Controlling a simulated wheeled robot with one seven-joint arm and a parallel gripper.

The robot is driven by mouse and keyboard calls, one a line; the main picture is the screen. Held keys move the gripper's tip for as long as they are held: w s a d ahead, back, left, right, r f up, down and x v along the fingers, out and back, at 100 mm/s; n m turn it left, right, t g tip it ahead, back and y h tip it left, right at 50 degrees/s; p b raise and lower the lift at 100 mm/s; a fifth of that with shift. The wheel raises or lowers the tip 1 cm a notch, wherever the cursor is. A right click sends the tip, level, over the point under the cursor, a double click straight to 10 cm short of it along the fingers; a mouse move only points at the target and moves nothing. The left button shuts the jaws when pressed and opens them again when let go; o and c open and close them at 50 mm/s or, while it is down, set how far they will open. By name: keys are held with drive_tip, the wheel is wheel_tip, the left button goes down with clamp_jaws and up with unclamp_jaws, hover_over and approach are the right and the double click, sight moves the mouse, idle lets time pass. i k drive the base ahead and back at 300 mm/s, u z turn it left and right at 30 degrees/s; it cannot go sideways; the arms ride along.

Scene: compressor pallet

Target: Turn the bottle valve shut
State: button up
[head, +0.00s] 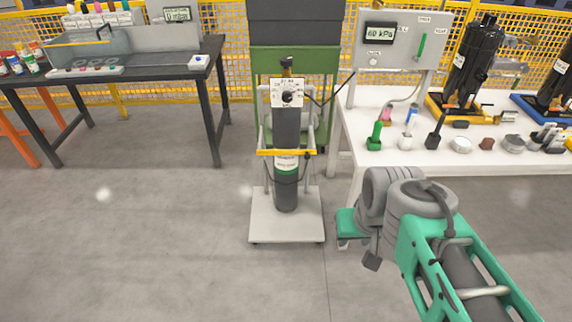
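The gas bottle (287,190) stands upright on a white trolley base in the middle of the head view. The dark bottle valve (287,66) is at the top, above a white panel with a round dial (288,97). The valve's turned position is too small to read. My arm reaches in from the lower right, and its end is right of the trolley, apart from the bottle and valve. My gripper's fingers cannot be made out clearly there.
A white bench (345,132) at the right holds small parts, black compressors and a panel reading 60 kPa (380,32). A green cabinet (262,62) stands close behind the bottle. A dark table (150,62) is at left. Floor before the trolley (262,228) is clear.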

sight(286, 62)
drive_tip(key=k, duration=0.6)
drive_tip(key=u, duration=0.6)
drive_tip(key=i, duration=0.8)
drive_tip(key=u, duration=1)
drive_tip(key=i, duration=2.8)
drive_tip(key=z, duration=1)
drive_tip(key=i, duration=0.85)
drive_tip(key=z, duration=1.15)
drive_tip(key=i, duration=0.35)
drive_tip(key=z, duration=0.2)
